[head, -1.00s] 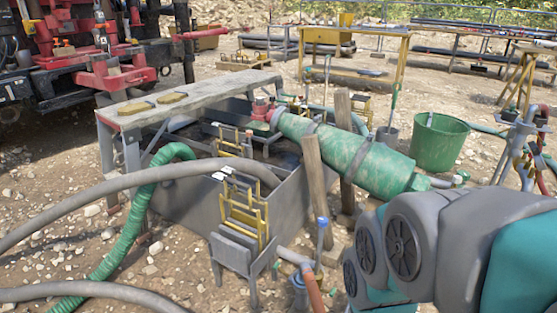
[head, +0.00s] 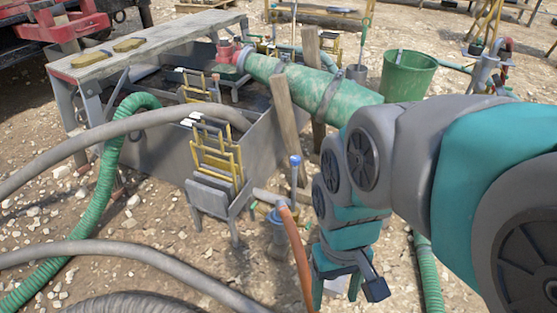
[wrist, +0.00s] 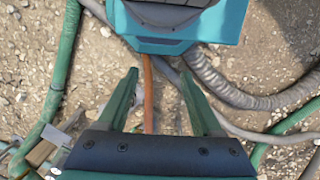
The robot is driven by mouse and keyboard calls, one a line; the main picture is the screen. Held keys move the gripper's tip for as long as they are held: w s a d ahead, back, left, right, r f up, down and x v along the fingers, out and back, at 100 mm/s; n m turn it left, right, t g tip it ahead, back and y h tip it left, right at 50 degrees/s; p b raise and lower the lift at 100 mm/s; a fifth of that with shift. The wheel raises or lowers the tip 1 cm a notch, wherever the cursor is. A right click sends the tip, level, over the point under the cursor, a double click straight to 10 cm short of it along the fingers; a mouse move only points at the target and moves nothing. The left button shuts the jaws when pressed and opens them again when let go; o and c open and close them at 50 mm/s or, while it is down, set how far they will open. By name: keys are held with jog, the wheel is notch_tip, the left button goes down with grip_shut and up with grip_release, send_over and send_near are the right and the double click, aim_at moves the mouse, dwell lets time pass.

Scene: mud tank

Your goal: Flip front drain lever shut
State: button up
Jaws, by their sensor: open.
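The front drain lever (head: 294,172) stands about upright with a blue grip, beside the drain pipe at the front corner of the grey mud tank (head: 262,165). I cannot make out the lever in the wrist view.
Grey hoses (head: 120,255) and a green ribbed hose (head: 120,165) cross the ground at left. Wooden posts (head: 284,115) and a green cylinder (head: 305,88) stand behind the lever. A green bucket (head: 407,76) is at the back right.

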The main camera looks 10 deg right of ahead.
jog(key=shift+w+f, duration=0.15)
jog(key=shift+w, duration=0.3)
jog(key=shift+c, duration=0.7)
jog(key=w+f+m+b, duration=0.1)
jog(key=w, duration=0.4)
jog(key=w+d+f+m+b, duration=0.1)
jog(key=w+b, duration=0.1)
jog(key=w, duration=0.3)
jog(key=w+d+f+m+t+b, duration=0.1)
jog(key=w+f, duration=0.1)
jog(key=w, duration=0.3)
jog(key=shift+w+d+y, duration=0.25)
jog(key=shift+y, duration=0.05)
grip_shut()
jog(key=w+d+f+m+b, duration=0.1)
jog(key=w+d+f, duration=0.1)
jog(key=w+f, duration=0.2)
jog(key=w+d+f+m+t+b, duration=0.1)
jog(key=w+d+f+b, duration=0.1)
jog(key=w, duration=0.7)
jog(key=w+d+f+m+b, duration=0.2)
jog(key=w+d+f, duration=0.1)
jog(key=w+f, duration=0.3)
jog(key=shift+w+d, duration=0.25)
jog(key=shift+w, duration=0.2)
